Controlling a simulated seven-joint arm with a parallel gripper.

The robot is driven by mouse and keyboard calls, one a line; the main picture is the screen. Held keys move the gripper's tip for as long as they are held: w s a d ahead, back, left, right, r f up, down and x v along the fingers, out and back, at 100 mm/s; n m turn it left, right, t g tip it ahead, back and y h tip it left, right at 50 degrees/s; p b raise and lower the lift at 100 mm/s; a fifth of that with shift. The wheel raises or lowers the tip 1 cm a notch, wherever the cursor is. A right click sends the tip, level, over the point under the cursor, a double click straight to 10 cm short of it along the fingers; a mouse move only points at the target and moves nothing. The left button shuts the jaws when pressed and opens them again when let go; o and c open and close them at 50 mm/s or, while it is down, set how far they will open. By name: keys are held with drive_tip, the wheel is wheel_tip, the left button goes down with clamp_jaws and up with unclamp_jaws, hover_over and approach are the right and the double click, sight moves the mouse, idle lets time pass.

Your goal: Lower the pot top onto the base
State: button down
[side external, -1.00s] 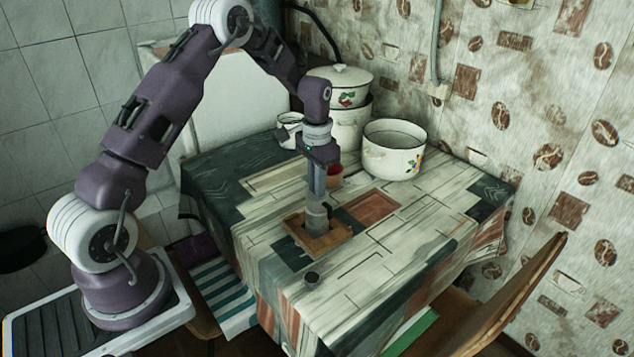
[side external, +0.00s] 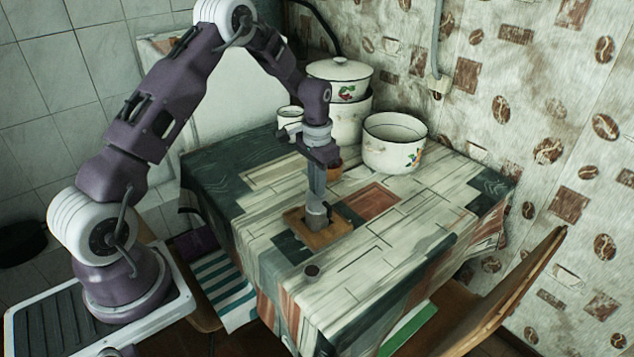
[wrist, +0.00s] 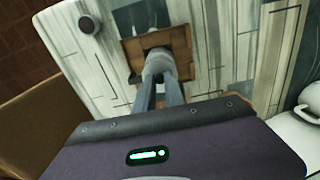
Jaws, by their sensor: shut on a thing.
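My gripper (side external: 317,198) points straight down over the square wooden board (side external: 339,231) on the table. It is shut on a grey metal piece, which I take to be the pot top (side external: 316,216). In the wrist view the two fingers grip this grey piece (wrist: 158,60), upright over the dark middle of the board (wrist: 131,50). A base under it is hidden, and I cannot tell whether the two touch. A small dark round piece (side external: 312,271) stands apart near the table's front edge. It also shows in the wrist view (wrist: 89,25).
An open white enamel pot (side external: 393,155) stands at the back right. A lidded pot (side external: 341,80) on another pot (side external: 349,123) and a white mug (side external: 289,118) stand behind my gripper. The table's right front is clear. A wooden chair (side external: 520,290) stands at the right.

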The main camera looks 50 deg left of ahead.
drive_tip(key=c, duration=1.3)
unclamp_jaws()
drive_tip(key=shift+c, duration=0.2)
drive_tip(key=shift+r, duration=0.1)
drive_tip(key=s+d+r+t, duration=0.1)
drive_tip(key=s+d+r, duration=0.2)
drive_tip(key=r, duration=0.7)
drive_tip(key=s+d+r+t, duration=0.1)
drive_tip(key=s+d+r, duration=0.2)
drive_tip(key=r, duration=0.7)
drive_tip(key=s+d+r+t, duration=0.2)
drive_tip(key=s+d+r, duration=0.4)
drive_tip(key=s, duration=0.5)
drive_tip(key=s+d+t, duration=0.1)
drive_tip(key=s+d, duration=0.2)
drive_tip(key=s, duration=1)
drive_tip(key=shift+f+t, duration=0.3)
drive_tip(key=shift+f, duration=0.05)
